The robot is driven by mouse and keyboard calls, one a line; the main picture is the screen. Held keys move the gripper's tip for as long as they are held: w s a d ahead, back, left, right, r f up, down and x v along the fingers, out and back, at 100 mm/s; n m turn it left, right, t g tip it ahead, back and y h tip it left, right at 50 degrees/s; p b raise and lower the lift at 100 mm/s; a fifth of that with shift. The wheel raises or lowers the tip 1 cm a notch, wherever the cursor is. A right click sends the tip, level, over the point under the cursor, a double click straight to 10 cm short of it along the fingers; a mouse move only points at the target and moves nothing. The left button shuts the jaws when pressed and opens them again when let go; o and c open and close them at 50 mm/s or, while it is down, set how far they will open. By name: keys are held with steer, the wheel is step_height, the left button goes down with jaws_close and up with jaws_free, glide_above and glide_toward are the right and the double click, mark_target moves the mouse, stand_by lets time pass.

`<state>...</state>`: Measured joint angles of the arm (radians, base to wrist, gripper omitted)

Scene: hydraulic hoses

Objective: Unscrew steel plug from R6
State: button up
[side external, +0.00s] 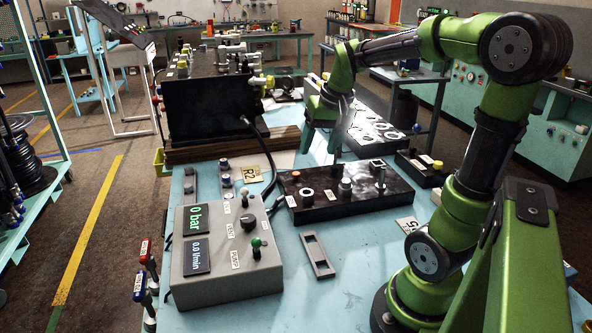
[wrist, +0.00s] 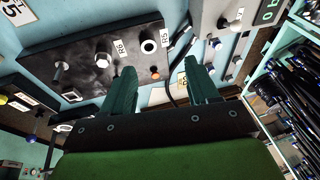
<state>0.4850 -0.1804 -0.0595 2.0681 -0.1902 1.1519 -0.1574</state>
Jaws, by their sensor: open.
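A steel hex plug (wrist: 102,61) sits in the black manifold block (wrist: 78,48), beside the R6 label (wrist: 121,46) in the wrist view. In the side view, the matching steel piece (side external: 345,187) stands near the middle of the block (side external: 325,207); its label is not readable there. My gripper (wrist: 163,85) is open and empty, with its two dark green fingers apart. In the side view, my gripper (side external: 322,146) hangs above and behind the block, clear of the plug.
An open ring port (wrist: 149,46) lies by the R5 label (wrist: 164,39). A tall steel post (side external: 380,177) rises at the block's right. A grey control box (side external: 226,251) with a 0 bar display stands in front left. A grey slotted plate (side external: 317,254) lies on the blue table.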

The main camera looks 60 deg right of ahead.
mark_target(347, 181)
steer(key=s+d+g, duration=0.2)
steer(key=d+g, duration=0.1)
steer(key=d, duration=1.1)
step_height(347, 181, down, 16)
steer(key=shift+s+a+r, duration=0.1)
steer(key=shift+s+a, duration=0.05)
steer(key=shift+c, duration=0.3)
jaws_close()
steer(key=n, duration=0.4)
steer(key=shift+n, duration=0.8)
